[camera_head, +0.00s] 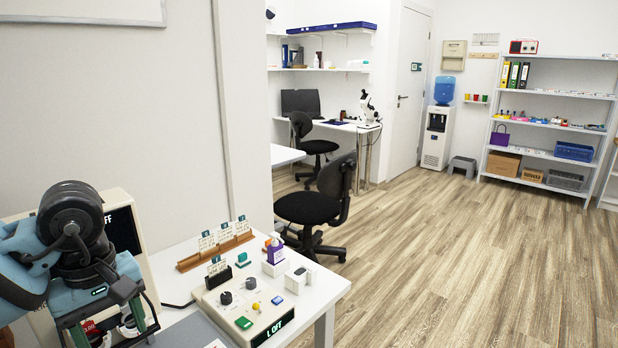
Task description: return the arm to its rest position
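My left arm comes in at the lower left, with a black wrist joint (75,220) and pale blue links. My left gripper (108,328) points down at the bottom edge over the white table (318,295). Its two fingers are apart, with red and white details showing between them; I cannot tell if these belong to the gripper or to something behind it. The gripper is left of a white control box (213,297) with dark knobs, green, yellow and blue buttons and a display ending in "OFF". My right gripper is not in view.
A device with a dark display (124,230) stands behind my arm, partly hidden. Card holders (215,247), a purple-labelled bottle (275,252) and a white block (297,279) stand on the table. A black office chair (318,205) is beyond it. The wooden floor (480,260) at right is clear.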

